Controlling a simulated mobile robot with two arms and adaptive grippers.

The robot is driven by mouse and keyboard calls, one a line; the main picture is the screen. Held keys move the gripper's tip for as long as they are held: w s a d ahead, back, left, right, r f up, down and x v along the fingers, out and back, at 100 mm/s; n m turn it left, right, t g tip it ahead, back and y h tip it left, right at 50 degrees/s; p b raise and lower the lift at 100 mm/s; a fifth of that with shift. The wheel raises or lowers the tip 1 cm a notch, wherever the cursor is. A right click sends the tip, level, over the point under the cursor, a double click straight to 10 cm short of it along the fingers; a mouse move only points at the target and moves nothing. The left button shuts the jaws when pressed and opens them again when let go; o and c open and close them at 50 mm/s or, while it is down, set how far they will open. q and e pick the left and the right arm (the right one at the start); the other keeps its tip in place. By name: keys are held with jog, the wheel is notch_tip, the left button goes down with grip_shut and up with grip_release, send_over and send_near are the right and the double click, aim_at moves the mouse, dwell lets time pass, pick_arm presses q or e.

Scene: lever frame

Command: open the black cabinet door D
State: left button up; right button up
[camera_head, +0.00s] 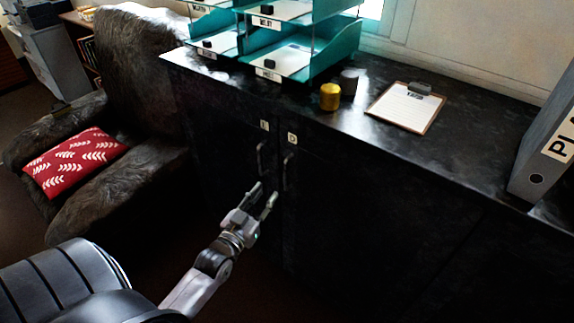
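The black cabinet door D (315,215) is the right one of a pair and looks closed. Its small white label reads D (292,138). A dark vertical handle (286,173) sits below that label, near the door's left edge. The neighbouring door (220,150) to the left has its own label (265,125) and handle (260,158). My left gripper (265,193) is open, its two fingers apart with nothing seen between them. It appears just below the two handles, in front of the cabinet; its exact distance from the doors is hard to tell. My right gripper is out of view.
The cabinet top (455,150) carries teal letter trays (345,50), a yellow pot (330,96), a dark cup (349,81), a clipboard (405,108) and a grey binder (545,150). A grey armchair (140,60) with a red cushion (75,162) stands at left.

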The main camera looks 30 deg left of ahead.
aim_at(285, 168)
pick_arm(q)
jog(key=w, duration=0.4)
jog(key=w+a, duration=0.1)
jog(key=w, duration=0.8)
jog(key=shift+a+p, duration=0.25)
jog(key=shift+p, duration=0.05)
jog(key=shift+c, duration=0.2)
jog(key=shift+s, duration=0.1)
grip_shut()
